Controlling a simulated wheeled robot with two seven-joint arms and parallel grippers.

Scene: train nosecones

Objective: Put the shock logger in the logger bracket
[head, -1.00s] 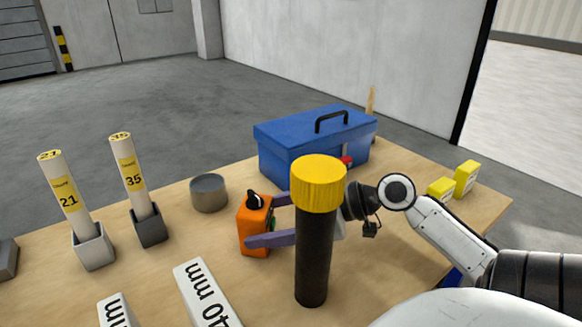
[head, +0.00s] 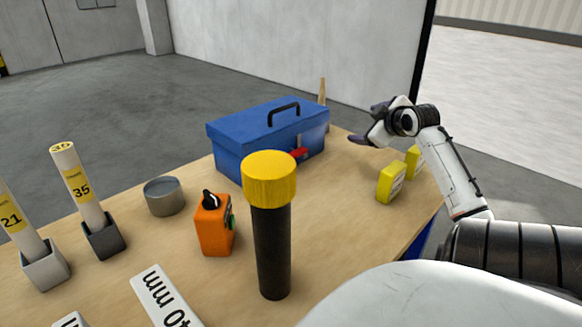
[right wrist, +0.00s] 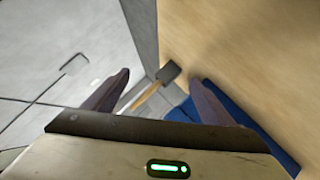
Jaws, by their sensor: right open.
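An orange box (head: 214,226) with a black knob on top and a green part on its right side stands upright on the table; it may be the shock logger, but no label is readable. Two small yellow boxes (head: 391,184) stand at the table's right edge. I cannot pick out the logger bracket for sure. My right gripper (head: 367,123) is open and empty, raised near the table's back right edge, well apart from the orange box. Its two fingers show apart in the right wrist view (right wrist: 160,77). My left gripper is not in view.
A tall black cylinder with a yellow cap (head: 270,225) stands in front. A blue toolbox (head: 268,140), a grey tin (head: 164,196) and tubes in holders (head: 85,195) surround the orange box. A wooden-handled tool (right wrist: 150,92) lies behind the toolbox. The table's right middle is clear.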

